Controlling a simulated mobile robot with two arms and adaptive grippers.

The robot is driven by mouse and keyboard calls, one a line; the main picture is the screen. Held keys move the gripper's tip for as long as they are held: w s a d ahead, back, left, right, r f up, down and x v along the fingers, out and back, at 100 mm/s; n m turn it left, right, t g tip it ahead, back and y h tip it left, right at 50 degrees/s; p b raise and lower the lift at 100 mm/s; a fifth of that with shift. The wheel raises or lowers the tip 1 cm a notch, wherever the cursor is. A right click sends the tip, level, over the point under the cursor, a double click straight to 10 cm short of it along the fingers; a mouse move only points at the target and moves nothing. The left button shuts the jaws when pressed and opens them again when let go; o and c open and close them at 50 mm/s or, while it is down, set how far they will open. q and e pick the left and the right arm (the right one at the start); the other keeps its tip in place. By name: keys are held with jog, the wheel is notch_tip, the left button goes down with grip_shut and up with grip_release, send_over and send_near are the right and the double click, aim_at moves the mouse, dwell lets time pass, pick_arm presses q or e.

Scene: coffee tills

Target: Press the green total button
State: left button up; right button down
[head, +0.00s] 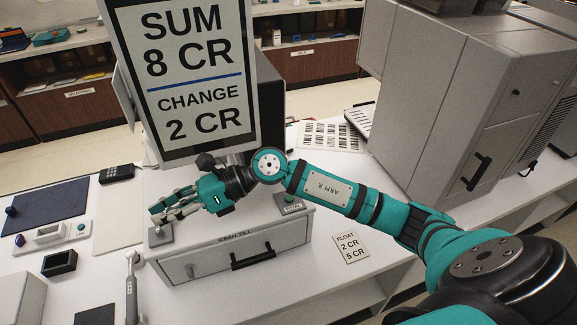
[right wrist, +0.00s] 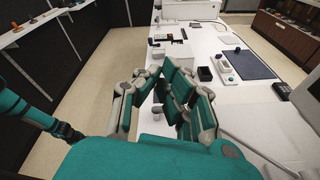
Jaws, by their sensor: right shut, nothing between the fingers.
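The green total button (head: 289,198) sits on a small grey block with a TOTAL label, on the right side of the cash till top (head: 228,238). My right gripper (head: 158,212) is shut and empty. It points left over the till's left side, well to the left of the green button. The right arm crosses above and behind the button. In the right wrist view the shut fingers (right wrist: 160,85) meet ahead, with no button visible there. My left gripper is not clearly seen.
A display (head: 188,75) reading SUM 8 CR, CHANGE 2 CR stands behind the till. Another grey block (head: 159,236) is on the till's left corner, near my fingertips. A large grey machine (head: 440,100) stands at the right. A FLOAT card (head: 351,247) lies on the counter.

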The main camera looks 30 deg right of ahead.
jog(key=w+d+f+n+g+h, duration=0.1)
jog(key=d+f+n+h, duration=0.25)
jog(key=d+f, duration=0.2)
jog(key=g+h, duration=0.2)
jog(key=h, duration=0.9)
send_over(289, 197)
jog(key=f, duration=0.2)
notch_tip(289, 197, down, 6)
jog(key=b, duration=0.4)
jog(key=shift+f+b, duration=0.5)
jog(key=shift+f+b, duration=0.65)
jog(key=shift+r, duration=0.1)
jog(key=shift+n, duration=0.25)
